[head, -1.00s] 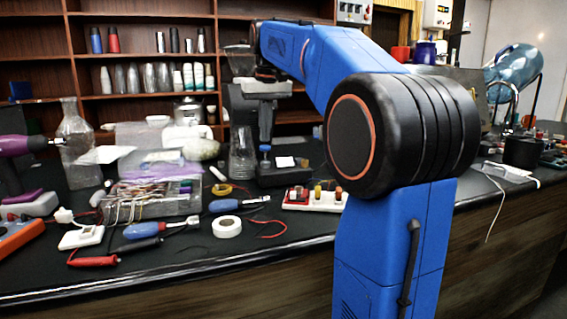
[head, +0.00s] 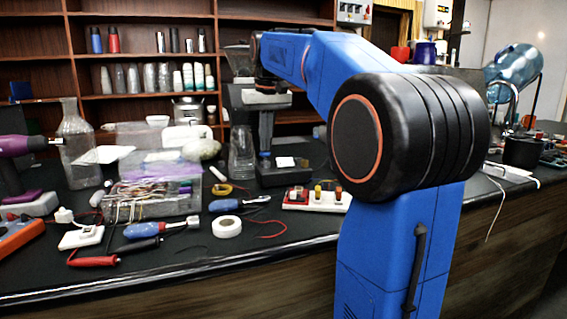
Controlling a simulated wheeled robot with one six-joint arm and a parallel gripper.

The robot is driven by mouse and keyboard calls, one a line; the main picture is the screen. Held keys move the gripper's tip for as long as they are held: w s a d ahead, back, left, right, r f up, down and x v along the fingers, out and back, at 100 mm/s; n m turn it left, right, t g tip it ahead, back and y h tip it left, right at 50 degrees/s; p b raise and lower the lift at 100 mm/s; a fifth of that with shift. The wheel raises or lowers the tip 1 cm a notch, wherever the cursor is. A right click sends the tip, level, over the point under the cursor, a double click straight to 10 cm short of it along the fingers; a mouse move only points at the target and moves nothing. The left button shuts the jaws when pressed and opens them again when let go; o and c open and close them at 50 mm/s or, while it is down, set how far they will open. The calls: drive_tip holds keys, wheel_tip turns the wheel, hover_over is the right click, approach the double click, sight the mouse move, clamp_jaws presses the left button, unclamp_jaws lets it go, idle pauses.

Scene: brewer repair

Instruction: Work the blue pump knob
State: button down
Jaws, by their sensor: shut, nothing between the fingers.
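The small blue pump knob (head: 265,154) sits on the black base (head: 285,178) of the brewer on the bench, in the head view. My gripper (head: 265,147) is shut and empty, pointing straight down. Its fingertips are right over the knob and look to be touching its top. The exact contact is too small to make out. The knob is low, close to the base, and its stem hardly shows.
A clear glass container (head: 242,152) stands just left of my gripper. Tools, a tape roll (head: 227,227) and a clear box of wires (head: 150,203) crowd the bench at left.

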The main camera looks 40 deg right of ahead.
drive_tip(key=shift+f, duration=0.65)
drive_tip(key=shift+r, duration=2.25)
drive_tip(key=shift+f, duration=0.2)
drive_tip(key=shift+r, duration=0.2)
idle(1.1)
drive_tip(key=shift+f, duration=0.2)
idle(0.6)
drive_tip(key=shift+r, duration=0.2)
idle(2.1)
idle(0.5)
